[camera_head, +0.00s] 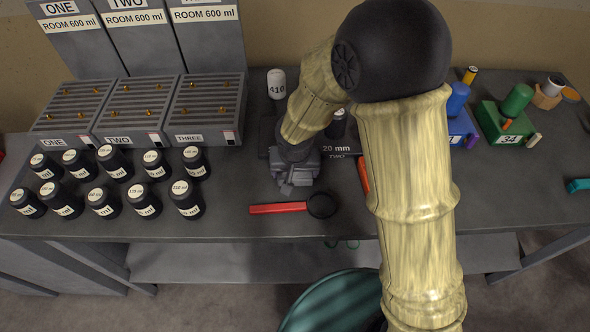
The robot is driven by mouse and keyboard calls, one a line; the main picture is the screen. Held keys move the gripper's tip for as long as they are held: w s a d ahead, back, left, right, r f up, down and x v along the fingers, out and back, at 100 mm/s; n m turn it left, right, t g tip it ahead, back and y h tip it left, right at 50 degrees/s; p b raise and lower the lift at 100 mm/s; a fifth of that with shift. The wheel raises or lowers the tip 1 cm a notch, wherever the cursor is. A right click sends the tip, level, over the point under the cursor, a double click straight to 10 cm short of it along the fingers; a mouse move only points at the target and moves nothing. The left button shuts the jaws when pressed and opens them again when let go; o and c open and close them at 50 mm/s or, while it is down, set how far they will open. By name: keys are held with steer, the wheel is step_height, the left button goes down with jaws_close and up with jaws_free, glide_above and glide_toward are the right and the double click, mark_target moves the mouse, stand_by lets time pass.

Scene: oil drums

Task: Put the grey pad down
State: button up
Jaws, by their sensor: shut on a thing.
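My gripper (296,182) is low over the middle of the bench, pointing down, and shut on a small grey piece (286,190), which I take to be the grey pad. The gripper is grey too, so the pad's outline is hard to tell apart from the fingers. I cannot tell whether the pad touches the bench.
A red-handled tool with a black ring (280,208) lies just in front of the gripper. Several black drums (103,203) stand at left before slatted trays (122,111). A white drum marked 410 (276,84) is behind; a green block (508,128) is at right.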

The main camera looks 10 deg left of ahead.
steer(key=shift+w+d, duration=0.1)
steer(key=shift+f, duration=0.2)
steer(key=o, duration=1)
steer(key=shift+s+r, duration=0.1)
steer(key=shift+s, duration=0.1)
steer(key=shift+c, duration=0.2)
steer(key=shift+w, duration=0.1)
steer(key=shift+r, duration=0.1)
steer(key=shift+r, duration=0.25)
steer(key=v, duration=1.1)
steer(key=shift+r+p, duration=0.25)
steer(key=shift+p, duration=0.1)
